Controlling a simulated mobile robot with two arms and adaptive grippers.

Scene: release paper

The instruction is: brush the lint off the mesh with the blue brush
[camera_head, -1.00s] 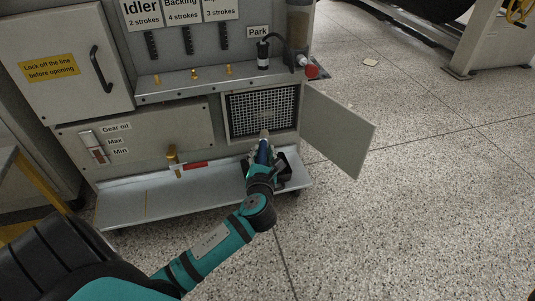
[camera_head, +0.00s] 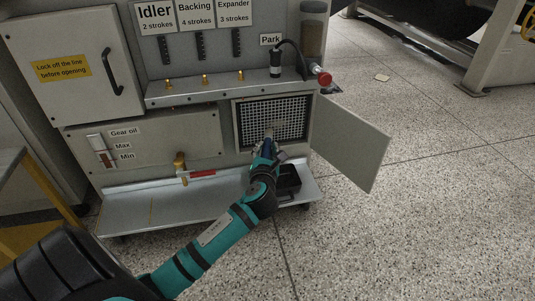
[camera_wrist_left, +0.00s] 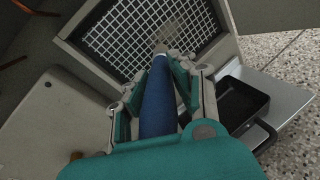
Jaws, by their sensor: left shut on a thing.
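The mesh (camera_head: 290,131) is a dark grid with pale bars in a recessed frame low on the grey machine; its hinged door stands open to the right. It fills the top of the left wrist view (camera_wrist_left: 135,30). My left gripper (camera_head: 266,150) is shut on the blue brush, whose blue handle (camera_wrist_left: 158,95) lies between the fingers in the left wrist view. The brush's pale tip (camera_wrist_left: 161,47) points at the mesh and overlaps it in view; I cannot tell whether it touches. My right gripper is not in view.
The open door (camera_head: 350,145) juts out right of the mesh. A black tray (camera_head: 289,182) sits on the metal shelf (camera_head: 140,212) below. A brass valve with a red handle (camera_head: 202,174) stands to the left. A hose hangs at Park above.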

